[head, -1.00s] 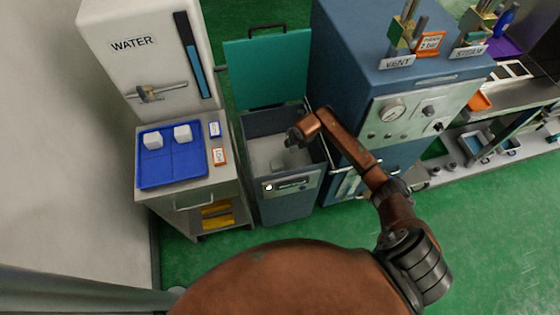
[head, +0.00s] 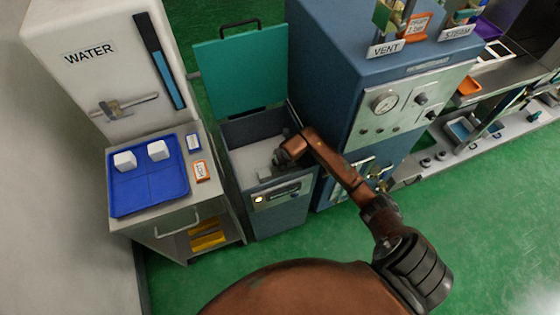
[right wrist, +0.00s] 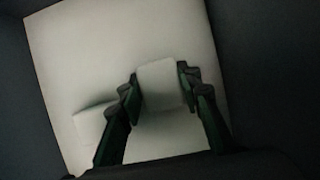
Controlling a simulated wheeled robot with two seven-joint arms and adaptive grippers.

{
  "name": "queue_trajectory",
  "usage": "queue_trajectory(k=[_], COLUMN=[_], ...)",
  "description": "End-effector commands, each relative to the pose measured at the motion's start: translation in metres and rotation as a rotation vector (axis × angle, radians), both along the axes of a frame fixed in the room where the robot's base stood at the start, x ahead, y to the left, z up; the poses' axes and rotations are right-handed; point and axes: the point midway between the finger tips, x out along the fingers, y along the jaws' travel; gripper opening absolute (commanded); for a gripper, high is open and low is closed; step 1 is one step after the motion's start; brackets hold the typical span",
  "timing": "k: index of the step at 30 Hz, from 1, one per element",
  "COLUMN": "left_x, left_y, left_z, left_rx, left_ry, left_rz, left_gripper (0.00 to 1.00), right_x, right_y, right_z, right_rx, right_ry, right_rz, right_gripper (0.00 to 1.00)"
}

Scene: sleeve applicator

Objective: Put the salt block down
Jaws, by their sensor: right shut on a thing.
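My right gripper (head: 279,160) reaches down into the open chest (head: 235,165) with the raised teal lid (head: 240,75). In the right wrist view its fingers (right wrist: 159,88) are shut on a white salt block (right wrist: 160,82), one finger on each side. The block is over the pale chest floor (right wrist: 85,45); I cannot tell whether it touches it. A second white block (right wrist: 92,121) lies on the floor to the left; a pale block also shows in the head view (head: 265,175). The held block is mostly hidden in the head view. My left gripper is not in view.
Left of the chest, a blue tray (head: 150,188) holds two white blocks (head: 125,160) (head: 158,150) in its back compartments; its front is empty. The chest's dark walls enclose the gripper. A blue machine (head: 340,80) with a gauge stands close on the right.

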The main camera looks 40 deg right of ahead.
Motion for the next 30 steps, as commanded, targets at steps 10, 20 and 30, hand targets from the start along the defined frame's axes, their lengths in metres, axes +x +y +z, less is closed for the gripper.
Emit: queue_trajectory(k=[10,20,30], left_x=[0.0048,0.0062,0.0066], left_y=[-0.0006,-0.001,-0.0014], left_z=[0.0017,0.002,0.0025], left_rx=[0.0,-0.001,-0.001], left_ry=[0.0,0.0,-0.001], left_rz=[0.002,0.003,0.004], left_gripper=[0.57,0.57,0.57], right_x=[0.0006,0.0001,0.0002], right_y=[0.0001,0.0002,0.0004], right_z=[-0.0009,-0.0039,-0.0026], right_rx=[0.0,0.0,0.001], right_ry=[-0.002,0.0,0.0], right_rz=[0.0,0.0,0.0], right_gripper=[0.0,0.47,0.49])
